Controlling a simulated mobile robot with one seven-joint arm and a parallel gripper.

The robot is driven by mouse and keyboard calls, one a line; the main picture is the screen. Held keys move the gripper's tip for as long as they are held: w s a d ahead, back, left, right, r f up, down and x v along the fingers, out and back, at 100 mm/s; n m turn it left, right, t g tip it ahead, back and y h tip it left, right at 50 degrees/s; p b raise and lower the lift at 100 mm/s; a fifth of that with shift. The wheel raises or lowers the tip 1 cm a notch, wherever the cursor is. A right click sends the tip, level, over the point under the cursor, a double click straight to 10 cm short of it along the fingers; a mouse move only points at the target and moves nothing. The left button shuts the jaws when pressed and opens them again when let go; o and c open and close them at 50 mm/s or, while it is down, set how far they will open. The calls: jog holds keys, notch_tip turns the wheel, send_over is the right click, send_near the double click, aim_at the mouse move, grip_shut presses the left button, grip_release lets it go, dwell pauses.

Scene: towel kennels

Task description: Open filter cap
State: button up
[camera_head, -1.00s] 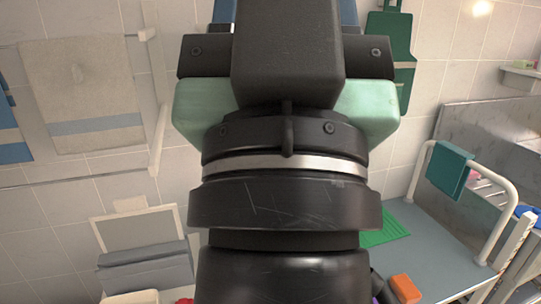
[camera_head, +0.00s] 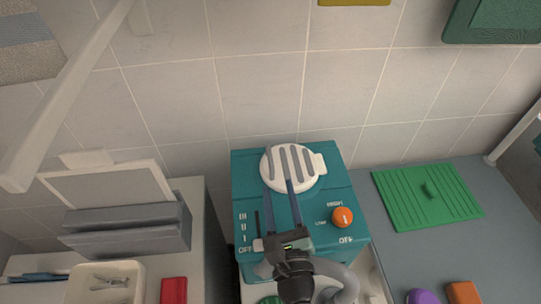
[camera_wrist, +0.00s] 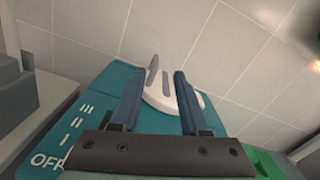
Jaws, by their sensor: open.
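The filter cap (camera_head: 292,166) is a round white disc with grey slots and a small tab on its right. It lies on top of a teal machine (camera_head: 330,187), toward the back. The cap also shows in the wrist view (camera_wrist: 160,96), partly hidden by my fingers. My gripper (camera_head: 279,185) has two long blue fingers, open with a gap between them. The fingers point at the cap, with their tips over or near its front edge; I cannot tell whether they touch it. In the wrist view, the gripper (camera_wrist: 158,74) has nothing clearly held between its fingers.
The machine's front panel has an orange knob (camera_head: 343,217) and printed settings. A green ridged mat (camera_head: 427,194) lies on the grey surface at right. Purple and orange objects lie at front right. A grey box (camera_head: 127,230) and a white bin (camera_head: 104,284) stand at left. The tiled wall is close behind.

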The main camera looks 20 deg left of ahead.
aim_at(272, 164)
jog(key=shift+s+f+m, duration=0.3)
jog(key=shift+f+m, duration=0.4)
jog(key=shift+f, duration=0.1)
jog(key=x, duration=1.2)
jog(key=shift+w+a+f, duration=0.1)
jog(key=shift+w+a, duration=0.05)
jog(key=shift+w, duration=0.15)
grip_shut()
dwell(0.3)
